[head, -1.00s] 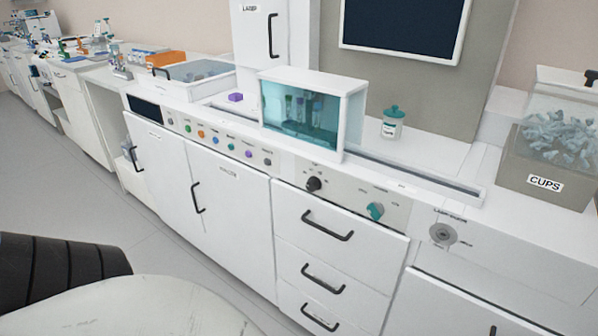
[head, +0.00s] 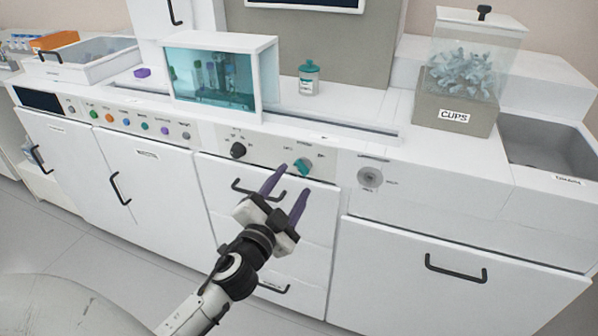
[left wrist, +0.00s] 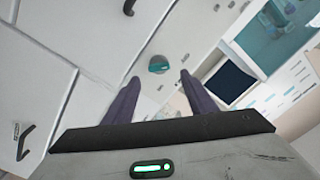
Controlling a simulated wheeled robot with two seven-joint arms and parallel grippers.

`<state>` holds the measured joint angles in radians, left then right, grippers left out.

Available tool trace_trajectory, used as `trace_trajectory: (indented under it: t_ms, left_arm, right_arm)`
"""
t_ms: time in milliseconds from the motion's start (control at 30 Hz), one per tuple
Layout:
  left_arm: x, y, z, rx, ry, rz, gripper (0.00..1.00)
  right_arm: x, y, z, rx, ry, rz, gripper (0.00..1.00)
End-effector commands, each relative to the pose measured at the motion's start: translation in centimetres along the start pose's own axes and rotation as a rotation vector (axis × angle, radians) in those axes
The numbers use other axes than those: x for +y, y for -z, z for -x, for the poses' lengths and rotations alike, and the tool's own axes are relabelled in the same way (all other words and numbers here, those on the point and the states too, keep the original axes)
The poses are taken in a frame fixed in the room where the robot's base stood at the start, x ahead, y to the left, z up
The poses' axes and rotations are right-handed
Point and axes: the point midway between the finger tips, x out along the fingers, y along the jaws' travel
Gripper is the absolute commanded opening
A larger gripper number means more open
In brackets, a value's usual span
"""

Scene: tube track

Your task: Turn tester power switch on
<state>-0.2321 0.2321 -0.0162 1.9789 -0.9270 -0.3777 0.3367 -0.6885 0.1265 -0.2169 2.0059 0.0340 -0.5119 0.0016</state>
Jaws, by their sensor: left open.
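The control panel (head: 270,150) on the white cabinet front carries a black knob (head: 238,150) and a teal knob (head: 302,167) with small labels too small to read. I cannot tell which control is the tester power switch. My left gripper (head: 293,182) is open and empty, its purple fingers pointing up toward the panel, just below the teal knob in the head view. In the left wrist view the teal knob (left wrist: 158,65) appears between and beyond the fingertips (left wrist: 159,77). Contact does not show. My right gripper is not in view.
A round key-like fixture (head: 370,178) is right of the panel. Drawer handles (head: 272,190) stick out below. A glass-fronted case (head: 222,75) and a teal-lidded jar (head: 309,78) stand on the counter. A CUPS bin (head: 455,105) is at right. Coloured buttons (head: 126,121) line the left.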

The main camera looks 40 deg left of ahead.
Motion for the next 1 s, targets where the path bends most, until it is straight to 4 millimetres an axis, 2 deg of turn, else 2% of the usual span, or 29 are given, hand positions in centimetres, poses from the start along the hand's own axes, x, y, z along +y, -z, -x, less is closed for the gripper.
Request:
trace_trajectory:
  t_ms: [100, 300, 667, 767, 900, 933, 1000]
  left_arm:
    - [-0.1, 0.1, -2.3, 0.001, 0.001, -0.001, 0.52]
    - [0.0, 0.0, -4.7, 0.000, -0.001, 0.000, 0.52]
    - [0.1, -0.1, -5.3, -0.001, -0.002, 0.001, 0.52]
    - [0.1, -0.1, -5.3, -0.001, -0.002, 0.001, 0.38]
    - [0.1, -0.1, -5.3, -0.001, -0.002, 0.001, 0.14]
    - [0.1, -0.1, -5.3, -0.001, -0.002, 0.001, 0.10]
    - [0.1, -0.1, -5.3, -0.001, -0.002, 0.001, 0.10]
  right_arm:
    - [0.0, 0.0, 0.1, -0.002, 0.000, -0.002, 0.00]
    - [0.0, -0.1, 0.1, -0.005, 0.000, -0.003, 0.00]
    - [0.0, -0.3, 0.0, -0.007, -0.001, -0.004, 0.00]
    - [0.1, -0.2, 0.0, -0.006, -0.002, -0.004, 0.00]
    - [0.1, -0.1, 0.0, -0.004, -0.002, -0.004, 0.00]
    - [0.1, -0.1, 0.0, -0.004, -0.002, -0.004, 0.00]
    - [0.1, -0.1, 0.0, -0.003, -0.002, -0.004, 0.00]
